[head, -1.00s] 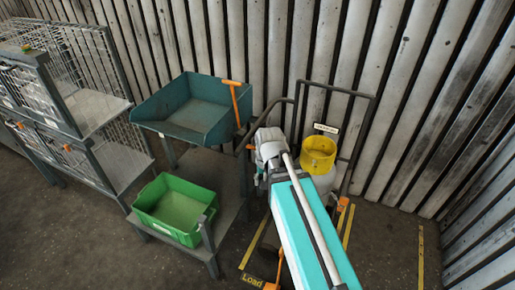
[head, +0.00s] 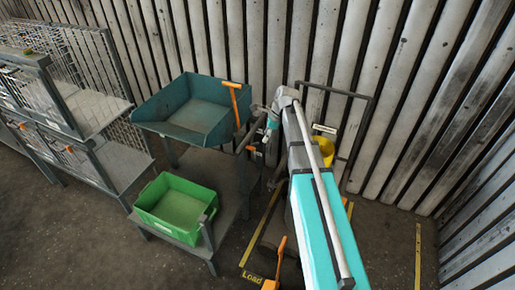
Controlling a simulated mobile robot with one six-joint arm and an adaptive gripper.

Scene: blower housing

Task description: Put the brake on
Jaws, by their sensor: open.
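An orange lever (head: 279,258) stands at the front of the trolley, beside the yellow "Load" marking (head: 252,276). I cannot tell for certain that it is the brake. Another orange lever (head: 235,100) rises at the right side of the blue-green tray, and a small orange piece (head: 250,149) shows by the dark bar near the tray. My gripper (head: 268,150) points down beside that bar, to the right of the tray. It is small and dark here; its jaws are open, and no held object shows. My arm hides much of the trolley.
The blue-green tray (head: 150,111) and the green crate (head: 148,201) are on the stand to the left. Wire cages (head: 85,60) stand at far left. A yellow container (head: 325,148) is partly hidden behind my arm. A slatted wall closes the back; floor shows at right.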

